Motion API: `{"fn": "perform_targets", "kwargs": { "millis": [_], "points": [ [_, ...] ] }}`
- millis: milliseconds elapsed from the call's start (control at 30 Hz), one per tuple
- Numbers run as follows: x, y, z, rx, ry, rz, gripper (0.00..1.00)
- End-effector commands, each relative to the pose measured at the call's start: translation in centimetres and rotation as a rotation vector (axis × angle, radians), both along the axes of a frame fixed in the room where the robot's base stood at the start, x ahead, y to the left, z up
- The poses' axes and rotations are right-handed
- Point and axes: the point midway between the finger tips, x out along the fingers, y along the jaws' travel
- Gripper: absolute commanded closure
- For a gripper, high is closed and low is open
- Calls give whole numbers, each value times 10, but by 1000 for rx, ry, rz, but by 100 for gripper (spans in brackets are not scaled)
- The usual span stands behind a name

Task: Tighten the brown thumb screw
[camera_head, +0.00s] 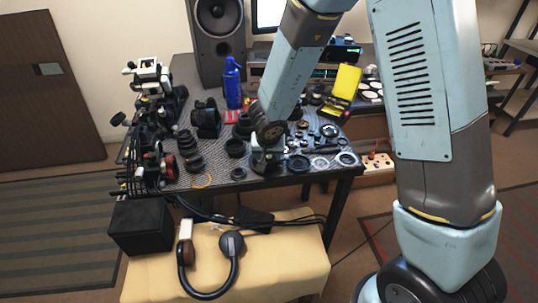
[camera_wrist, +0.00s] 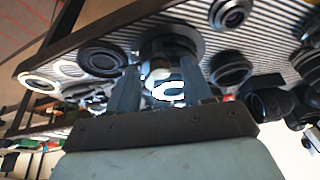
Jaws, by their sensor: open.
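My gripper (camera_head: 267,163) is low over the front right part of the patterned table (camera_head: 262,184), among lens parts. In the wrist view, its two dark fingers (camera_wrist: 160,78) stand apart. A bright white and silvery piece (camera_wrist: 168,91) shows between them, in front of a dark round lens part (camera_wrist: 188,45). I cannot tell whether the fingers touch anything. I cannot pick out the brown thumb screw in either view; it may be too small or hidden by my gripper.
Lens rings and barrels crowd the table around my gripper, including a ring (camera_wrist: 103,58) and a barrel (camera_wrist: 230,68). A blue bottle (camera_head: 232,84), black speaker (camera_head: 217,40) and yellow case (camera_head: 346,84) stand behind.

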Motion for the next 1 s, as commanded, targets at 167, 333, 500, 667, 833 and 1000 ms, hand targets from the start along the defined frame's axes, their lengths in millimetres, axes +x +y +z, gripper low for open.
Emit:
{"fn": "perform_targets", "kwargs": {
  "millis": [167, 333, 500, 667, 833, 1000],
  "points": [
    [0, 0, 0, 0, 0, 0, 57],
    [0, 0, 0, 0, 0, -1, 74],
    [0, 0, 0, 0, 0, -1, 90],
    [0, 0, 0, 0, 0, -1, 100],
    [0, 0, 0, 1, 0, -9, 100],
    [1, 0, 0, 1, 0, -59, 100]
  ]
}}
